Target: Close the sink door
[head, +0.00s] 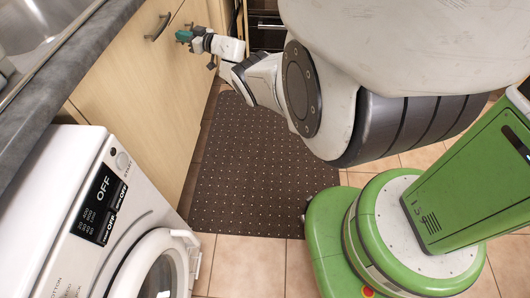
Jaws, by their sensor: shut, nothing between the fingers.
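The wood-coloured sink cabinet door (130,85) is at the left, below the grey countertop, with a metal bar handle (158,27) near its top right. A seam divides it from another wood front (190,75) to its right. The first door looks about flush, but I cannot tell from this angle whether either front stands slightly ajar. My gripper (181,36) with teal fingers is shut and empty. It is close in front of the right front near the seam, right of the handle. Whether it touches the front is not clear.
A white washing machine (60,215) with a round door (160,265) stands at lower left. The sink (35,30) is set in the countertop (55,75). A dark dotted mat (250,165) lies on open tiled floor. A dark oven (266,35) is behind my arm.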

